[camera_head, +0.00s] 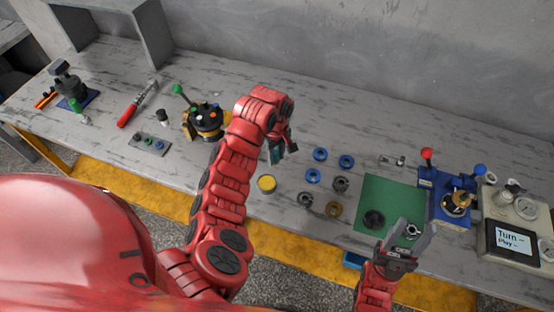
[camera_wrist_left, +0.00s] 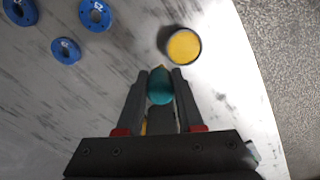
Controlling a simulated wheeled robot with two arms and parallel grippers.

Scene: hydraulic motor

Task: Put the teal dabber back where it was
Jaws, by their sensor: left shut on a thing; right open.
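My left gripper (camera_head: 283,150) is shut on the teal dabber (camera_wrist_left: 160,88) and holds it above the table. The dabber's small yellow tip shows between the fingertips (camera_wrist_left: 161,75) in the left wrist view; its rear part is hidden by the gripper. In the head view only a little of the dabber (camera_head: 275,157) shows under the wrist. A round pot with a yellow top (camera_head: 267,183) stands close by, nearer the table's front edge; it also shows just beyond the fingertips in the left wrist view (camera_wrist_left: 184,47). My right gripper (camera_head: 406,247) is open at the green mat's front edge.
Several blue (camera_head: 313,176) and dark rings lie right of the left gripper. A green mat (camera_head: 388,195) holds dark parts. A blue fixture (camera_head: 450,195) and a screen box (camera_head: 512,238) stand at right. A round black-topped stand (camera_head: 205,118) and small grey rack (camera_head: 149,144) are at left.

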